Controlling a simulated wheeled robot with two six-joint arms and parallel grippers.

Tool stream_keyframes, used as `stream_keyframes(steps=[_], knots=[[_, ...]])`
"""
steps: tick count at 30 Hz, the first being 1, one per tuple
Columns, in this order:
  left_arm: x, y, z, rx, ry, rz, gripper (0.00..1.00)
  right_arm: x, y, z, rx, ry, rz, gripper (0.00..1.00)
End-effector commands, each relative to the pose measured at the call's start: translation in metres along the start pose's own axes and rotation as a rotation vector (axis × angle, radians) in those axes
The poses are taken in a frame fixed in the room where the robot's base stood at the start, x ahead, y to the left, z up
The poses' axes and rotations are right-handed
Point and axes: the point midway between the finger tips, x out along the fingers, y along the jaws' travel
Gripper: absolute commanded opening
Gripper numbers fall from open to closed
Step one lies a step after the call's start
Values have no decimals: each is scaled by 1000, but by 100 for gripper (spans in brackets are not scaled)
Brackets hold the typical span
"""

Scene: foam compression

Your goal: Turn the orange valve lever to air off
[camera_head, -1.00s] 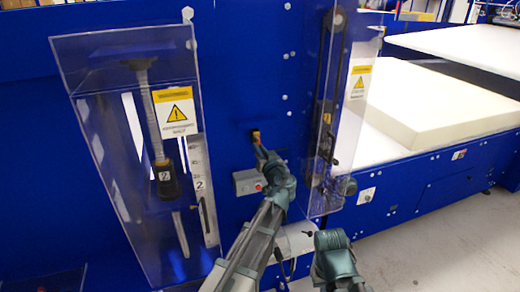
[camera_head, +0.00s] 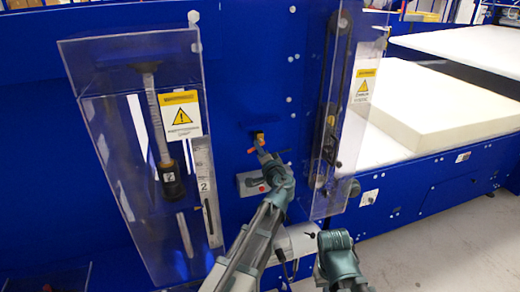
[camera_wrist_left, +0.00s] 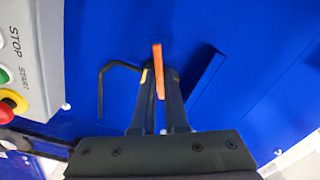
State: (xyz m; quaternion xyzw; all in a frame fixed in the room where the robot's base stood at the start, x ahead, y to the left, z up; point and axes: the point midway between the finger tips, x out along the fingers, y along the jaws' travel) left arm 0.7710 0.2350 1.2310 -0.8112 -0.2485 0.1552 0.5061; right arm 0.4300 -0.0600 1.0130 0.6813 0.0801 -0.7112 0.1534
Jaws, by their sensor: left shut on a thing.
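The orange valve lever (camera_head: 284,151) is on the blue machine front. A bit of yellow (camera_wrist_left: 144,76) shows by the left finger. The fingers hide part of the lever and valve. My right gripper is not in view; only part of that arm shows at the lower right.
A grey control box (camera_head: 250,184) with a red button is just below the valve. It shows STOP and START labels in the wrist view (camera_wrist_left: 20,65). Clear guards stand to the left (camera_head: 130,60) and right (camera_head: 372,60). A black bent rod (camera_wrist_left: 118,66) is near the fingers.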

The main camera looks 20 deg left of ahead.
Motion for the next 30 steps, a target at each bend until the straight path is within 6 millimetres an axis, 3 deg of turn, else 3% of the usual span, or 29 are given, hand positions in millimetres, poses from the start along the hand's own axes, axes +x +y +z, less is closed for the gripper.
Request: stream_keyframes(steps=[15, 30], knots=[[0, -7, -2, 369, 2, 1, 0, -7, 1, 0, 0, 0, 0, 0], [-1, -8, -3, 471, 2, 1, 0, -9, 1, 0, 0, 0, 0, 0]])
